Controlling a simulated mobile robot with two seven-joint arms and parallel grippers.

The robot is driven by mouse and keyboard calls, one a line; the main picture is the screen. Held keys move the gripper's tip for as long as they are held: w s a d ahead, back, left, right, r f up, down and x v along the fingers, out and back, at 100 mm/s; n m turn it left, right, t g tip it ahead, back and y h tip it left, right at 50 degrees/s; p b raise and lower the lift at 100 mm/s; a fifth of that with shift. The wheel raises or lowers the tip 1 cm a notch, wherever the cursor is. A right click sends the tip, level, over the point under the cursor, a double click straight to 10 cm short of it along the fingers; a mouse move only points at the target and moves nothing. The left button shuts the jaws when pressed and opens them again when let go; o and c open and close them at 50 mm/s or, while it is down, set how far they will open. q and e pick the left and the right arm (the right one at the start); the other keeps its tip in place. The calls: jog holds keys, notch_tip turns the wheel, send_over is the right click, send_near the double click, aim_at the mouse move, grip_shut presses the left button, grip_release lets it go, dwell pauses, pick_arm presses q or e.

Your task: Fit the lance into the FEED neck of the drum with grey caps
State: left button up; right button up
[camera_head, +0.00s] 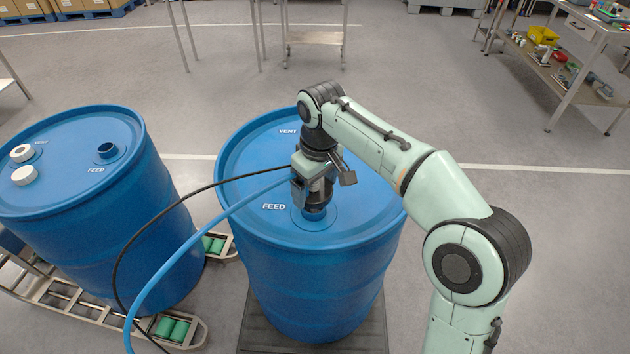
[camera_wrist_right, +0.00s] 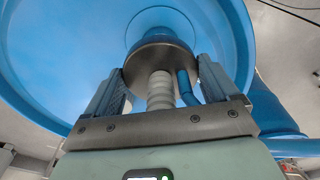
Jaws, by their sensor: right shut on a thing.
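My right gripper (camera_head: 313,180) is over the middle blue drum (camera_head: 255,165), shut on the lance (camera_head: 317,198), a dark head that also shows between the fingers in the right wrist view (camera_wrist_right: 160,60). The lance points down at the blue neck (camera_head: 315,214) beside the FEED label. Its lower end is at the neck; I cannot tell how deep it sits. The VENT neck of this drum is hidden behind my arm, and no caps show on it. My left gripper is not in view.
The left blue drum (camera_head: 75,130) has an open FEED neck (camera_head: 107,149) and two off-white caps (camera_head: 24,175) on its lid. A blue hose (camera_head: 190,240) and black cable trail left from the lance. A roller conveyor (camera_head: 110,318) runs below. A workbench (camera_head: 560,60) stands back right.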

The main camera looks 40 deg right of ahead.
jog(key=shift+f+b, duration=1.05)
jog(key=shift+f, duration=0.8)
jog(key=o, duration=1.7)
jog(key=shift+o, duration=0.2)
jog(key=shift+r, duration=0.1)
notch_tip(320, 180, up, 13)
jog(key=s+p, duration=0.1)
jog(key=p, duration=0.3)
jog(key=shift+p, duration=0.35)
jog(key=shift+r, duration=0.1)
